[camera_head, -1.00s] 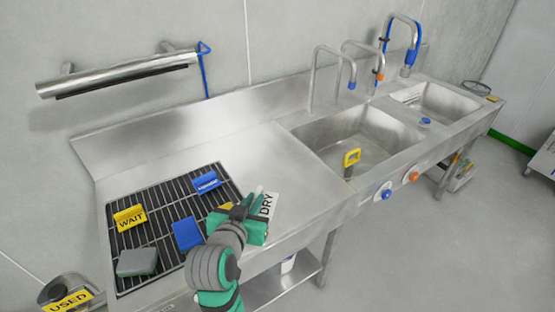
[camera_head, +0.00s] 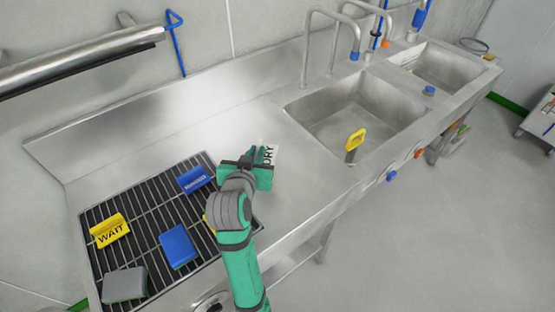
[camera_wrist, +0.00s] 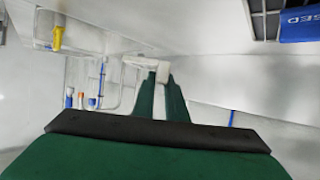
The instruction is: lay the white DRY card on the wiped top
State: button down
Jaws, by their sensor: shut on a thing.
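The white DRY card (camera_head: 270,154) is in my gripper (camera_head: 262,157), standing out past the fingertips with its black letters partly hidden by the gripper. In the wrist view the card (camera_wrist: 147,63) shows as a pale piece between the ends of the two green fingers (camera_wrist: 160,85). My gripper is shut on it over the bare steel top (camera_head: 312,178), between the rack and the first basin. I cannot tell whether the card touches the steel.
The black rack (camera_head: 150,220) at left bears a yellow WAIT block (camera_head: 110,231), blue blocks (camera_head: 179,246) and a grey sponge (camera_head: 124,285). The first basin (camera_head: 365,118) holds a yellow-handled tool (camera_head: 355,140). Steel behind my gripper is clear.

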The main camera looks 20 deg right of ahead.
send_over(278, 169)
jog(key=f, duration=0.6)
jog(key=shift+s+a+f, duration=0.2)
jog(key=shift+a+f, duration=0.05)
jog(key=shift+a, duration=0.05)
jog(key=shift+w+d+f, duration=0.1)
jog(key=shift+d+f, duration=0.05)
jog(key=shift+f, duration=0.85)
jog(key=shift+w+d+f, duration=0.1)
jog(key=shift+d+f, duration=0.05)
jog(key=shift+f, duration=0.8)
jog(key=shift+f, duration=0.15)
jog(key=c, duration=1.8)
grip_release()
jog(key=shift+o, duration=0.2)
jog(key=shift+s+r, duration=0.1)
jog(key=shift+r, duration=0.1)
jog(key=v, duration=1.1)
jog(key=shift+s+a+r, duration=0.2)
jog(key=shift+s+a, duration=0.05)
jog(key=shift+s+d, duration=0.1)
jog(key=shift+s, duration=0.05)
